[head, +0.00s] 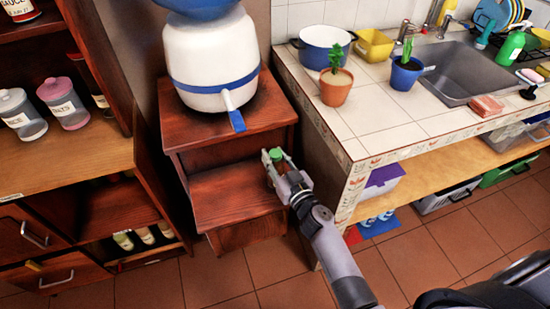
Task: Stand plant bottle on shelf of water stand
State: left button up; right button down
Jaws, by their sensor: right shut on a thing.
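The water stand (185,143) is a dark red wooden unit with a white water dispenser (212,65) on top. Its lower shelf (222,193) is open and bare in its visible part. My right gripper (274,162) is at the right end of this shelf, shut on the plant bottle (276,154). The green top of the bottle shows between the fingers; most of its body is hidden by the gripper. I cannot tell whether the bottle's base touches the shelf. My left gripper is not in view.
A tiled counter (395,125) with a sink (447,70) stands close to the right of the stand. It bears two potted plants (336,87) and a blue pot (322,47). A wooden cabinet (75,160) with jars stands at the left. The floor (215,275) in front is clear.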

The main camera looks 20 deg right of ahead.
jog(key=shift+f, duration=0.2)
jog(key=c, duration=1.2)
grip_release()
jog(key=shift+c, duration=0.2)
jog(key=shift+r, duration=0.25)
jog(key=s+d+b, duration=0.1)
jog(key=s+b, duration=0.2)
jog(key=s, duration=0.8)
jog(key=shift+s+d, duration=0.4)
jog(key=shift+f, duration=0.1)
